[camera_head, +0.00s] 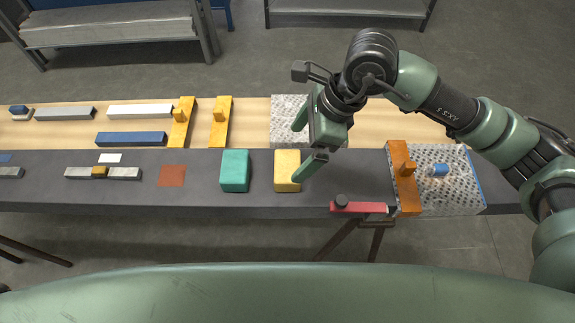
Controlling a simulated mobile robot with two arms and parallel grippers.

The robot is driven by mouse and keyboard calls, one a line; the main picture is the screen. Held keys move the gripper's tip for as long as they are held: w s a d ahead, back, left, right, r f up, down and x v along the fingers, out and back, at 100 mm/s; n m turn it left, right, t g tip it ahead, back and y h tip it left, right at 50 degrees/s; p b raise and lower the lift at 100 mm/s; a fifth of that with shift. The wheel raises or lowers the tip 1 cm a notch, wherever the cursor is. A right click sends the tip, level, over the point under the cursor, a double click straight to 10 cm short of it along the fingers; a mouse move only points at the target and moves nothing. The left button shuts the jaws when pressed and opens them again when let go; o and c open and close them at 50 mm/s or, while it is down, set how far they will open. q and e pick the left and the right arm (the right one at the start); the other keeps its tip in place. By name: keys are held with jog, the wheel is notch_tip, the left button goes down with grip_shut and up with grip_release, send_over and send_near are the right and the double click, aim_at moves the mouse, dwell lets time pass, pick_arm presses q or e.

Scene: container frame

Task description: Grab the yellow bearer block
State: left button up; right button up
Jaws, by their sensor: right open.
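The yellow bearer block (286,172) stands on the dark grey strip of the table, near the middle of the head view. It is a small box with rounded edges. My right gripper (306,142) is open, with its two green fingers apart, and no object shows between them. The nearer finger overlaps the block's right edge in the picture; I cannot tell whether it touches. The farther finger is over the speckled plate behind. My left gripper is not in view.
A teal block (235,171) stands just left of the yellow one. A red-handled tool (358,207) lies to the right at the front edge. A speckled plate (289,108) lies behind, and another (447,190) with an orange bar (404,180) is at right. A brown-red square (172,176) lies left.

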aim_at(288, 165)
jog(key=shift+w+f, duration=0.25)
jog(key=shift+f, duration=0.45)
jog(key=shift+w+f, duration=0.25)
jog(key=shift+x, duration=0.9)
jog(key=shift+a+f+p, duration=0.2)
jog(key=shift+f+p, duration=0.05)
jog(key=shift+p, duration=0.15)
jog(key=x, duration=0.1)
jog(key=p+x, duration=0.1)
jog(key=x, duration=0.1)
jog(key=p+x, duration=0.1)
jog(key=shift+s+f, duration=0.25)
jog(key=shift+f, duration=0.25)
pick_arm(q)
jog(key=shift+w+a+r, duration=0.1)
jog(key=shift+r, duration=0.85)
pick_arm(e)
jog(key=c, duration=1.3)
